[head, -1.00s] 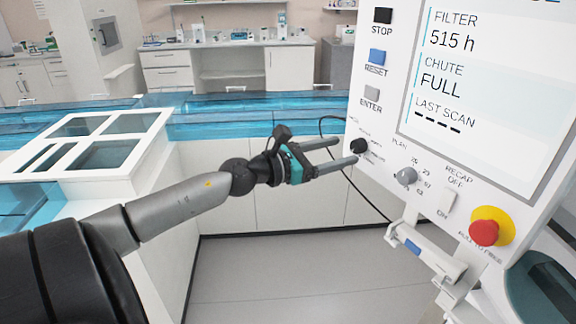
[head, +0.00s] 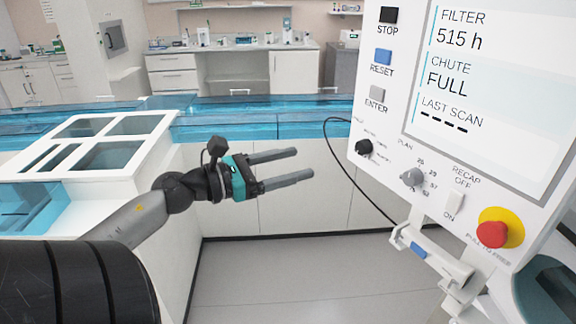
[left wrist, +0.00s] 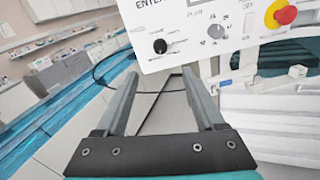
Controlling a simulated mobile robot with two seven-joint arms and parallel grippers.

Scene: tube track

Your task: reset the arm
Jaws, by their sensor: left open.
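My left gripper (head: 283,170) is open and empty in the head view. It hangs in free air to the left of the white control panel (head: 390,125), with its two grey fingers apart and pointing right. In the left wrist view the open fingers (left wrist: 163,92) point toward the panel's lower edge, with the black knob (left wrist: 160,46) beyond them. Nothing is between the fingers. My right gripper does not show in either view.
The panel carries a blue RESET button (head: 383,56), a grey knob (head: 412,177) and a red emergency knob (head: 492,234). A black cable (head: 350,183) hangs beside it. The track with blue clear covers (head: 260,118) runs behind. The floor (head: 300,270) below is clear.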

